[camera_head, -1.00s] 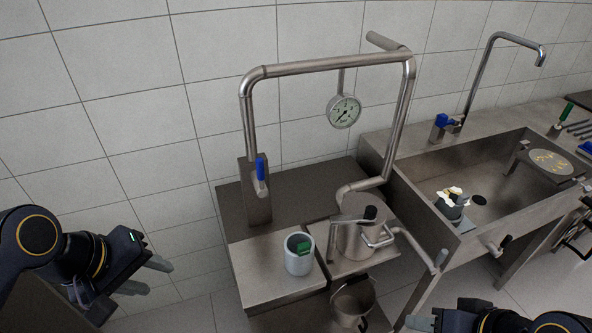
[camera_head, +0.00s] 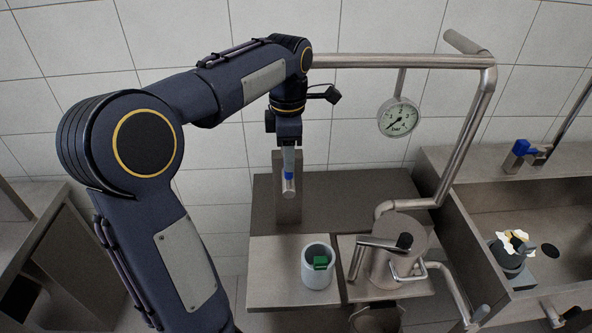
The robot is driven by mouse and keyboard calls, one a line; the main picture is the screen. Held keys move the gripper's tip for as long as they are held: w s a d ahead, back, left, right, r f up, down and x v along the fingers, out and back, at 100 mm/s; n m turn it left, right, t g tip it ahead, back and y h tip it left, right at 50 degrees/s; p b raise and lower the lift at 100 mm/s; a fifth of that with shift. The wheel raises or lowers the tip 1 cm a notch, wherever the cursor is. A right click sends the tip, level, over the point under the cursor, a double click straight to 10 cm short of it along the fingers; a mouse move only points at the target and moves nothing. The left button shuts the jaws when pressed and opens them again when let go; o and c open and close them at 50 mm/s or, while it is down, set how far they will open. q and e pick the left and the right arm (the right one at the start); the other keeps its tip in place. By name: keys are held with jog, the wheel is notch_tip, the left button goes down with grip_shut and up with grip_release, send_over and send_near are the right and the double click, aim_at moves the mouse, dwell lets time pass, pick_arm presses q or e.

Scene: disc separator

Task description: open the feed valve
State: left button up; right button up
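The feed valve's blue handle (camera_head: 289,175) shows just below my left gripper (camera_head: 288,158), in front of the grey upright plate (camera_head: 288,208) on the left of the pipe. My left gripper points down at the handle from above, and its grey fingers overlap the handle's upper part. The fingers line up one behind the other, so I cannot tell whether they are shut on it. The handle looks upright, with its top hidden. A round pressure gauge (camera_head: 398,118) hangs from the steel pipe (camera_head: 400,61). My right gripper is out of view.
A grey cup (camera_head: 317,272) with a green piece stands on the bench front. The steel separator (camera_head: 399,245) with its spouts stands right of it. A sink (camera_head: 540,212) lies at the right. My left arm covers the left middle.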

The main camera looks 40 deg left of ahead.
aim_at(289, 188)
pick_arm(q)
notch_tip(289, 188, down, 6)
jog(key=shift+s+a+r, duration=0.1)
jog(key=shift+r, duration=0.15)
grip_shut()
dwell(0.3)
